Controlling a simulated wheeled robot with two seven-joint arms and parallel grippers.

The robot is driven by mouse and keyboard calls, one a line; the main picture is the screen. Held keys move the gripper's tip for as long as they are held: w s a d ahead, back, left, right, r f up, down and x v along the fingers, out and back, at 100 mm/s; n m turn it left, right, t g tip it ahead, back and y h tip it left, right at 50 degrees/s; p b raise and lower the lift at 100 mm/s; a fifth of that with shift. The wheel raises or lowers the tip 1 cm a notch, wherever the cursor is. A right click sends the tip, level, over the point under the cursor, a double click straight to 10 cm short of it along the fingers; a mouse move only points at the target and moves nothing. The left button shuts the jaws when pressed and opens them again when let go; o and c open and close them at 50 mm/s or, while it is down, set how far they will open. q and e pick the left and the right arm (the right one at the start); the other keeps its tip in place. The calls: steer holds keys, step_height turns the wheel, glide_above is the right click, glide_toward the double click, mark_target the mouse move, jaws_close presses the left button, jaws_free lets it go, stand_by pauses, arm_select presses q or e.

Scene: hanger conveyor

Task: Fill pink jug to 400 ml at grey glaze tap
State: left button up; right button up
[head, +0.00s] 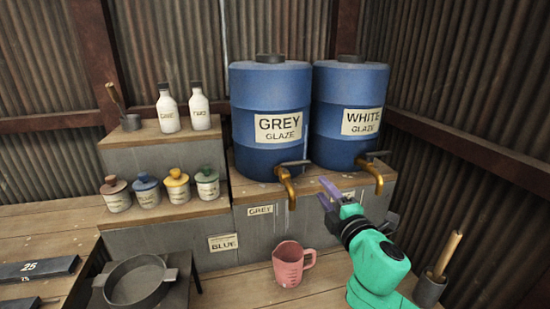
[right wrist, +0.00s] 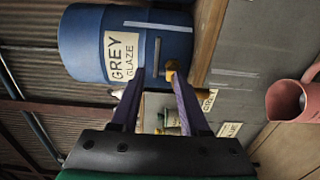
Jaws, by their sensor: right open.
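The blue barrel labelled GREY GLAZE (head: 268,95) stands on a raised block, with a brass tap (head: 287,187) and a dark lever (head: 296,163) at its base. The pink jug (head: 290,266) stands upright on the bench, below the tap's spout in the head view; its fill level and marks cannot be read. My right gripper (head: 328,194), with purple fingers, is open and empty, to the right of the grey tap. In the right wrist view its fingers (right wrist: 158,80) point towards the grey barrel (right wrist: 85,40) and tap (right wrist: 171,73), with the jug (right wrist: 285,100) at the right. My left gripper is not in view.
The WHITE GLAZE barrel (head: 348,90) with its own brass tap (head: 373,176) stands close on the right, behind my right arm. A pot with a wooden handle (head: 430,290) is at the right. Bottles and small jars (head: 147,190) fill the left steps. A dark pan (head: 137,281) sits at lower left.

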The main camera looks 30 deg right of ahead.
mark_target(305, 165)
steer(key=x, duration=0.6)
steer(key=p+x, duration=0.1)
steer(key=x, duration=0.4)
steer(key=shift+w+d+r, duration=0.2)
steer(key=shift+w+d, duration=0.1)
steer(key=shift+d, duration=0.05)
steer(key=shift+w+d+p, duration=0.2)
steer(key=shift+w+p, duration=0.1)
steer(key=shift+w, duration=0.35)
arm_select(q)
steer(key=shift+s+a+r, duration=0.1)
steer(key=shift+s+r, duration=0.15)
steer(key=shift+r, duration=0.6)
arm_select(e)
steer(key=shift+f, duration=0.1)
jaws_close()
steer(key=shift+f, duration=0.1)
